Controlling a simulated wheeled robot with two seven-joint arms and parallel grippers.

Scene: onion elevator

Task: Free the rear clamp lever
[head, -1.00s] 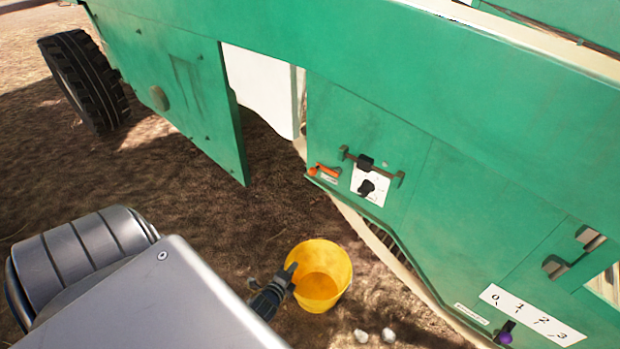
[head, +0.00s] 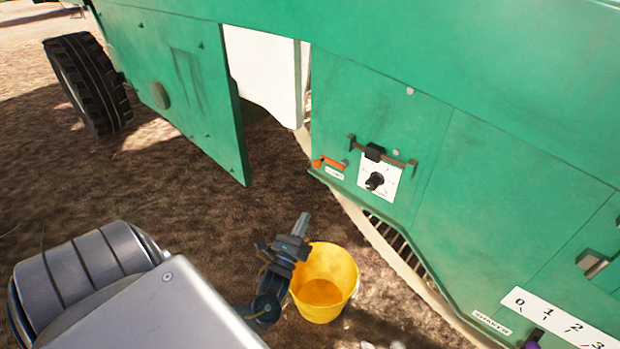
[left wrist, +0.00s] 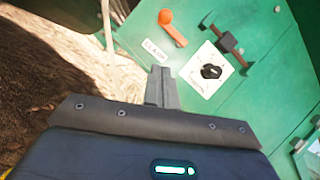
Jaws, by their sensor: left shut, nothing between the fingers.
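An orange lever (head: 327,163) sits on the green machine panel (head: 440,190), above a small white label. It also shows in the left wrist view (left wrist: 173,28), with a round knob at its upper left end and a label that seems to read "CLAMP" beside it. My left gripper (head: 304,224) is shut and empty, in front of the panel and lower than the lever in the head view. In the left wrist view its closed fingers (left wrist: 160,72) point toward the panel, below the lever and apart from it. My right gripper is not in view.
A black dial (head: 375,181) on a white plate and a dark latch bar (head: 375,152) sit right of the lever. A yellow bucket (head: 325,283) stands below my left gripper. An open green door (head: 175,85) is at left. A 0-to-3 scale (head: 560,325) is lower right.

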